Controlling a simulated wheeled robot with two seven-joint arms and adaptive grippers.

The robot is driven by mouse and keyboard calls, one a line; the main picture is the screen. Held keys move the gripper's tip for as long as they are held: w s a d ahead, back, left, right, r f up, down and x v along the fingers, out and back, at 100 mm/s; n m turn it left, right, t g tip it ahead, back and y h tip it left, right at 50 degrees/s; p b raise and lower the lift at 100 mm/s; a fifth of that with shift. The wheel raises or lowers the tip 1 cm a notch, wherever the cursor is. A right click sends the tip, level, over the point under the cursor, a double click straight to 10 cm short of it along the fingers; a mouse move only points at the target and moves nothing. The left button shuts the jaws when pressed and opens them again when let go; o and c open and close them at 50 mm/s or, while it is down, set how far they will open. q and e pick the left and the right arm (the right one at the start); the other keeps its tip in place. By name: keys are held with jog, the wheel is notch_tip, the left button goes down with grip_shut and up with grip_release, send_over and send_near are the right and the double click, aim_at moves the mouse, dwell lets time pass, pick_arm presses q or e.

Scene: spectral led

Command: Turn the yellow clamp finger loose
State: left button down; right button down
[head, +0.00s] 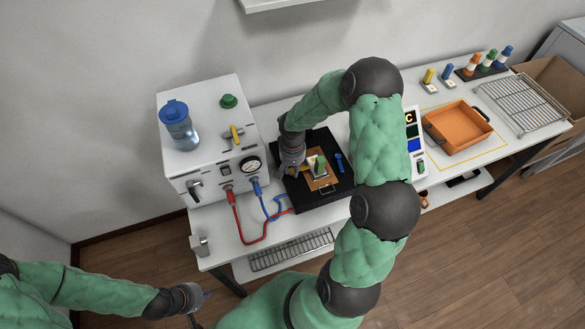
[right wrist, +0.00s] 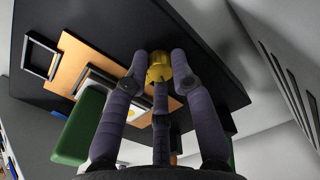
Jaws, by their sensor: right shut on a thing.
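The yellow clamp finger (right wrist: 158,70) is between the fingertips of my right gripper (right wrist: 160,72) in the right wrist view, and the fingers are shut on it. In the head view my right gripper (head: 296,172) is over the left side of the black base (head: 340,186), and the yellow finger is mostly hidden there. An orange plate (head: 329,184) with a handle lies on the base, with a green block (head: 320,164) on it. A blue piece (head: 339,162) is on the base's right. My left gripper (head: 196,297) is low at the front left; its opening is unclear.
A white instrument box (head: 205,152) with a blue-capped bottle (head: 178,124) stands left of the base. Red (head: 240,222) and blue (head: 267,207) hoses run from it towards the base. An orange tray (head: 457,127) and wire rack (head: 522,101) are at the right.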

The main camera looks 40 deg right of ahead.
jog(key=n, duration=0.3)
jog(key=shift+s+n, duration=0.1)
jog(key=shift+n, duration=0.3)
jog(key=n+p, duration=0.1)
jog(key=n, duration=0.2)
jog(key=shift+n, duration=0.3)
jog(key=n+p, duration=0.1)
jog(key=n, duration=0.3)
jog(key=shift+p, duration=0.35)
jog(key=shift+n+p, duration=0.6)
jog(key=shift+n, duration=1.3)
jog(key=shift+f, duration=0.1)
jog(key=c, duration=1.1)
grip_release()
jog(key=shift+o, duration=0.2)
